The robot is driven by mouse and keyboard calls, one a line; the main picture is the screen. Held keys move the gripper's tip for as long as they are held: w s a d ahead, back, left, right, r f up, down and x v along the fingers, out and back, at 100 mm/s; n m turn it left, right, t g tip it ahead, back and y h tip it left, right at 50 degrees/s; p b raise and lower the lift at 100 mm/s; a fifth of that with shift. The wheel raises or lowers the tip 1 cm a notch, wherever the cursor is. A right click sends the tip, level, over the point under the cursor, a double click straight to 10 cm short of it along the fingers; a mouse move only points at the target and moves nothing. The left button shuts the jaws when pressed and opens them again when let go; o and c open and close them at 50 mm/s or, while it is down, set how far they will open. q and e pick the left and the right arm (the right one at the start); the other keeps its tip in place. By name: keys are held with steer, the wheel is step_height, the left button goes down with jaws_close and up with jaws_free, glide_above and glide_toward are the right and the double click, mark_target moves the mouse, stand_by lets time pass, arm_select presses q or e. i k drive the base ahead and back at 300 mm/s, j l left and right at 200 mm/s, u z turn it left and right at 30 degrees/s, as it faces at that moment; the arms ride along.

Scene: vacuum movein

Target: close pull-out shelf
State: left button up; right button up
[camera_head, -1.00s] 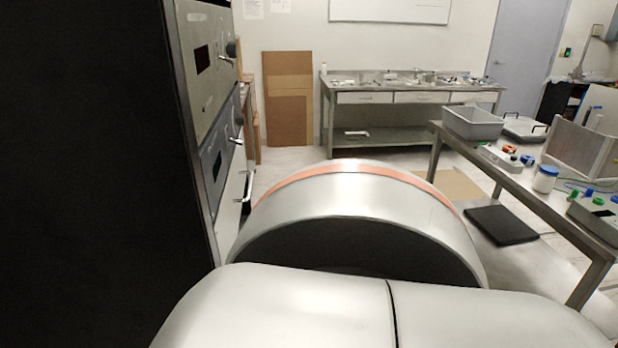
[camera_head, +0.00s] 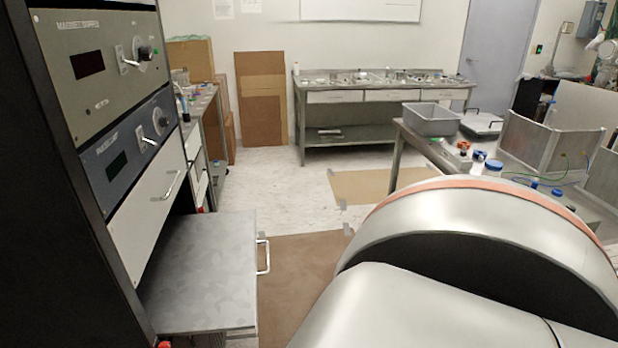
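The pull-out shelf (camera_head: 200,275) is a grey metal board that sticks out to the right from the dark equipment rack (camera_head: 45,190). A pale handle (camera_head: 263,257) stands on its outer edge. The shelf is out, and its left end is hidden by the rack. A large silver part of my own arm fills the lower right of the head view, apart from the shelf in the picture. Neither of my grippers shows.
Above the shelf is a white drawer front (camera_head: 150,205) with a handle, below two instrument panels. A bench (camera_head: 385,125) stands at the back wall. A table with a grey bin (camera_head: 432,120) is at right. Brown mats (camera_head: 300,270) lie on the floor between.

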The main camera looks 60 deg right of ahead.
mark_target(200, 273)
steer(key=l+z, duration=0.15)
steer(key=z, duration=0.25)
steer(key=l+z, duration=0.1)
steer(key=z, duration=0.3)
steer(key=i+l+z, duration=0.1)
steer(key=z, duration=0.35)
steer(key=i+l, duration=0.35)
